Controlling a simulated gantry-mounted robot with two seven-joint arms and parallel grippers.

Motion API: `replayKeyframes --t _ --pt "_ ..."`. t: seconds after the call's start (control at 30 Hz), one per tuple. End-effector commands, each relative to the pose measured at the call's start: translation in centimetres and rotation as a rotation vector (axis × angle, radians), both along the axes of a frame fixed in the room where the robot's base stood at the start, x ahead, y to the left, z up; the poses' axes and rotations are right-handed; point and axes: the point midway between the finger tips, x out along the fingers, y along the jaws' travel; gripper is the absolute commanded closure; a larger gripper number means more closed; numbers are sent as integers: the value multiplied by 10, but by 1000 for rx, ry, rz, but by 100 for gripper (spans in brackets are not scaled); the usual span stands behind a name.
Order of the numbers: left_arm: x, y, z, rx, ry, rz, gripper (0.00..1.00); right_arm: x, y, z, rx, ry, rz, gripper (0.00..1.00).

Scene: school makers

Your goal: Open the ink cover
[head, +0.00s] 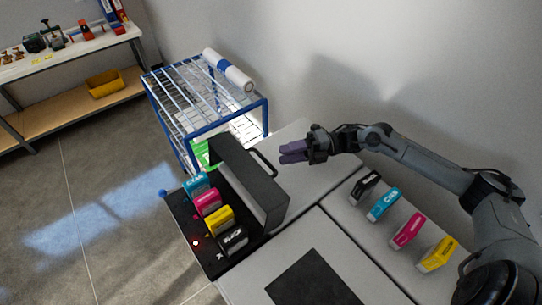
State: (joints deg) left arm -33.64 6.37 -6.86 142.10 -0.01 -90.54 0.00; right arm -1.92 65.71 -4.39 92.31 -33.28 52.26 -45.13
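The dark ink cover (246,180) stands raised along the back of the black ink bay (199,247), with its bar handle (264,163) on the side toward the wall. The row of ink cartridges in the bay is exposed: cyan (196,185), magenta (207,203), yellow (220,220) and black (233,240). My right gripper (292,151), with purple fingers, is up and to the right of the handle, apart from it in the picture. Its fingers look close together, but any gap is too small to judge. My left gripper is out of view.
Spare cartridges, including a magenta one (407,231), lie on the light surface at right. A blue-framed wire rack (180,100) with a paper roll (229,70) stands behind the bay. A workbench (75,49) is at far left. Floor at left is clear.

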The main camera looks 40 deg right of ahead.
Motion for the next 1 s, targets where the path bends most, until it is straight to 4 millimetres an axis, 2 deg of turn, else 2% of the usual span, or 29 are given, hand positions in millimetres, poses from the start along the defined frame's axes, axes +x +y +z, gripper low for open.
replayKeyframes --t 0.2,0.4,0.8,0.87,1.0 --pt "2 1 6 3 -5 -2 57 16 31 2 1 -3 2 62" --pt "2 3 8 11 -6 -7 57 24 48 0 2 -1 1 62" --pt "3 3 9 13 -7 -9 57 27 53 -1 -1 0 1 62" --pt "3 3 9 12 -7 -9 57 27 53 -1 -1 0 1 69" --pt "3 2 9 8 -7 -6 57 27 53 -1 -1 0 1 90"
